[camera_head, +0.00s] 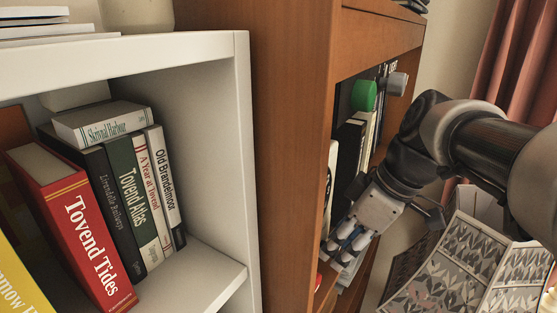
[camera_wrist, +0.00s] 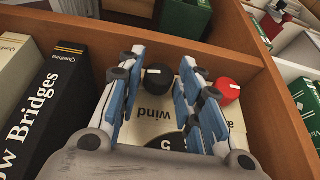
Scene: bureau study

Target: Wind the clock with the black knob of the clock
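The clock (camera_wrist: 150,129) is a cream box with the printed word "wind" and a dark round mark, in a wooden shelf compartment in the wrist view. Its black knob (camera_wrist: 158,77) with a white line shows between my fingers. A red knob (camera_wrist: 228,90) with a white mark is just right of the right finger. My gripper (camera_wrist: 160,72) is open, with its blue-grey fingers either side of the black knob; I cannot tell whether they touch it. In the head view my gripper (camera_head: 345,238) reaches into the wooden bookcase; the knobs cannot be made out clearly there.
Books, one marked "Bridges" (camera_wrist: 48,110), stand close left of the clock. The wooden shelf edge (camera_wrist: 215,58) and side wall (camera_wrist: 282,120) bound the compartment. In the head view a white bookcase (camera_head: 245,150) with books stands left, and a patterned lampshade (camera_head: 450,265) is below my arm.

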